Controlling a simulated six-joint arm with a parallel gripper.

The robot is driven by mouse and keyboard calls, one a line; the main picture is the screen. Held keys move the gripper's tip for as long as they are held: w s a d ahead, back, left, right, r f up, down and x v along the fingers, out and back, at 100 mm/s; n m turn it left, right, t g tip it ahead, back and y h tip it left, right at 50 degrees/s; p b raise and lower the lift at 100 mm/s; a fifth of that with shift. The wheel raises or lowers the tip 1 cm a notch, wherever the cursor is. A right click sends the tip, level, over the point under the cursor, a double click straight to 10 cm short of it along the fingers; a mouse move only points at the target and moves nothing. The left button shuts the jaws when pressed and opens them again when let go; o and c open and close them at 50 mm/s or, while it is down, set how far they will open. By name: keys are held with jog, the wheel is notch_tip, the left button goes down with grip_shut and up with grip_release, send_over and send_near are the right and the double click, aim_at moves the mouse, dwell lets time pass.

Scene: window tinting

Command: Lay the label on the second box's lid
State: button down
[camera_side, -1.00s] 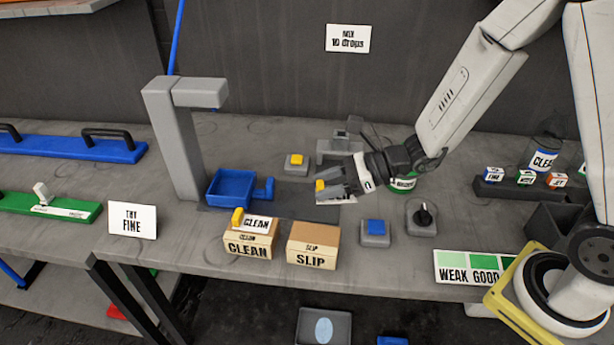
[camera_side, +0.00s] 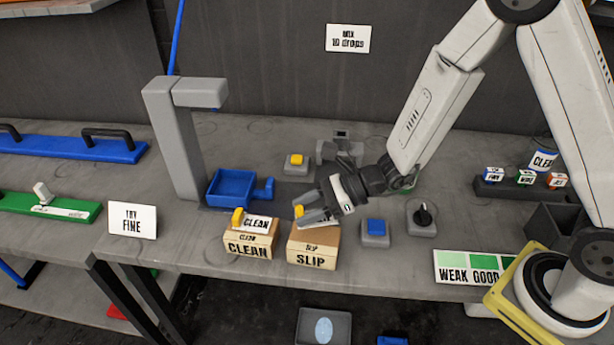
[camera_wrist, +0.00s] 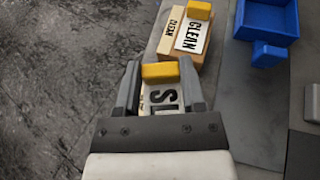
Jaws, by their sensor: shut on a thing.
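The second box, a tan box marked SLIP (camera_side: 311,257), stands on the bench right of the CLEAN box. My gripper (camera_side: 308,214) is over its lid, with fingers shut on the yellow tab (camera_side: 298,211) of a white label. In the wrist view my gripper (camera_wrist: 160,77) has the yellow tab (camera_wrist: 160,71) between its fingers, and the label (camera_wrist: 162,96) shows black letters. I cannot tell whether the label touches the lid. The CLEAN box (camera_side: 248,246) has a CLEAN label (camera_side: 257,223) with a yellow tab lying on its lid.
A blue tray (camera_side: 232,187) is behind the CLEAN box. A blue button (camera_side: 375,228) and a black knob (camera_side: 422,216) are right of the SLIP box. A yellow button (camera_side: 297,161) stands behind. The bench's front edge is close to the boxes.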

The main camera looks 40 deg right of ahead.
aim_at(307, 235)
jog(key=shift+f, duration=0.4)
jog(key=shift+f, duration=0.1)
jog(key=shift+f, duration=1.7)
jog(key=shift+f, duration=0.1)
jog(key=shift+c, duration=1)
grip_release()
jog(key=shift+r, duration=0.2)
jog(key=v, duration=1.2)
jog(key=shift+s+f, duration=0.1)
